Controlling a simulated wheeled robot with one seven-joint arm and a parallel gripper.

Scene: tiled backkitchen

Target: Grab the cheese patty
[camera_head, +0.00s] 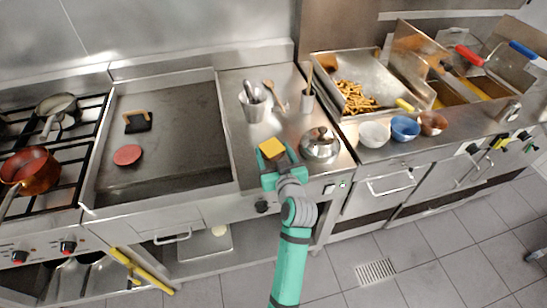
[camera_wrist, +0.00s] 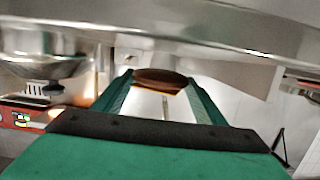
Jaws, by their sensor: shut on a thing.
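The cheese patty shows in the head view as a yellow square slice (camera_head: 271,148) at the front of the steel counter, right of the griddle. In the wrist view the patty (camera_wrist: 160,78) is a brown disc with a yellow edge, between my two green fingers. My gripper (camera_head: 272,157) is shut on it, reaching in from the front. The lower part of the patty is hidden by my fingers in the head view. I cannot tell whether it touches the counter.
A steel domed lid (camera_head: 319,145) stands close to the right of my gripper. A metal cup (camera_head: 252,106) with utensils is behind. The griddle (camera_head: 185,115) at left carries a red patty (camera_head: 127,155) and a black press (camera_head: 138,122). Bowls (camera_head: 374,134) stand farther right.

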